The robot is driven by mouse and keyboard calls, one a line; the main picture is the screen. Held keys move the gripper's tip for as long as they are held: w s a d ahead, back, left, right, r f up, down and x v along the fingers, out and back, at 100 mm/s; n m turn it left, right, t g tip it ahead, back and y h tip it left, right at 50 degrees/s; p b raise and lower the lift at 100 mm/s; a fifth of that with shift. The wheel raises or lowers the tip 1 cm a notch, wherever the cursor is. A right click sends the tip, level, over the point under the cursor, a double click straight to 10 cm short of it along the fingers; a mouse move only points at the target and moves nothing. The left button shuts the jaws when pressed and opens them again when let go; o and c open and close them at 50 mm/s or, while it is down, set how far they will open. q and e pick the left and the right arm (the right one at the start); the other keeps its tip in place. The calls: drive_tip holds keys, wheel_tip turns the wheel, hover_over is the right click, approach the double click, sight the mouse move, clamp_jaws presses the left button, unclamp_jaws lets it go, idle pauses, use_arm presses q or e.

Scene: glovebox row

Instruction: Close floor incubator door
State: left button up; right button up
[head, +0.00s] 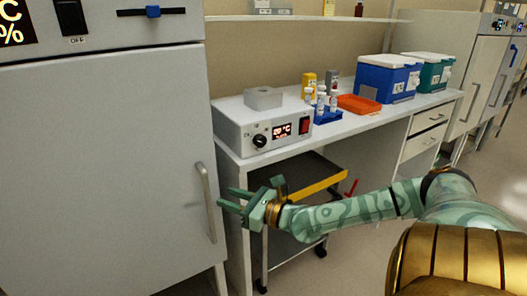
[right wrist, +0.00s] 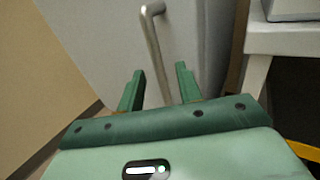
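The floor incubator door (head: 110,170) is a large grey panel filling the left of the head view. It appears shut or nearly so; I cannot tell if a small gap is left. Its vertical bar handle (head: 206,203) is near the door's right edge. The handle also shows in the right wrist view (right wrist: 157,52), running down between my fingers in the picture. My right gripper (head: 222,199) is open beside the handle, with its fingers pointing towards the door. I cannot tell whether it touches the handle. My left gripper is not in view.
A white bench (head: 350,125) stands right of the incubator, holding a dry-block heater (head: 265,125), an orange tray (head: 358,104) and a blue cooler box (head: 385,80). A cart with a yellow edge (head: 310,188) is under the bench, close behind my right gripper. Floor is clear at the lower right.

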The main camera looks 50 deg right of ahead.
use_arm(q)
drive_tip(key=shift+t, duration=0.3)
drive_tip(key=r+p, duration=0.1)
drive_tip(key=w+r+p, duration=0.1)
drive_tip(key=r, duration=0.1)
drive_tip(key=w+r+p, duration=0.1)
drive_tip(key=p, duration=0.1)
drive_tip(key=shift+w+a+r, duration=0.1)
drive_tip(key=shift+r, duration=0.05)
use_arm(e)
drive_tip(key=s+d, duration=0.1)
drive_tip(key=s, duration=0.7)
drive_tip(key=shift+s+d, duration=0.15)
